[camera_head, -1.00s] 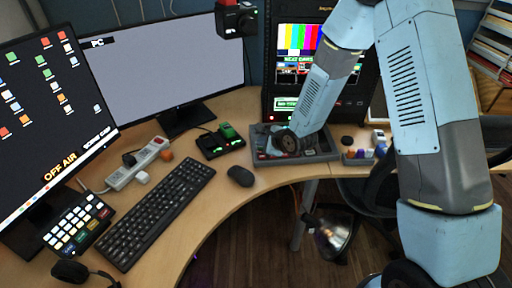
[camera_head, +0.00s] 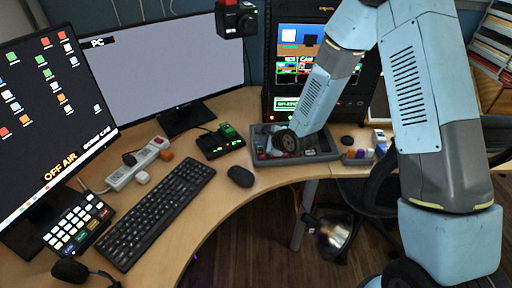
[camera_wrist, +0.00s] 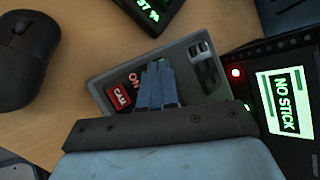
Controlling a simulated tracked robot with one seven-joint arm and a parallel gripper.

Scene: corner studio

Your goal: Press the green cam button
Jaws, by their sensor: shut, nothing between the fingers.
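My gripper (camera_wrist: 158,68) is shut and empty. In the wrist view its fingers reach over a grey tray-like panel (camera_wrist: 98,88), and the tips cover part of its middle. I cannot tell if the tips touch it. Red "ON" lettering and a red label (camera_wrist: 122,94) show left of the fingers, dark parts to the right. The same panel (camera_head: 325,155) lies on the desk in the head view, where my arm hides the gripper. No green cam button can be made out on the panel; the fingers or arm may hide it.
A rack with a lit screen (camera_head: 303,50) stands behind the panel; its "NO STICK" display (camera_wrist: 285,103) shows in the wrist view. Left of the panel are a charger (camera_head: 220,143) with green lights and a mouse (camera_head: 240,176). A lettered keypad (camera_head: 77,226) lies far left.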

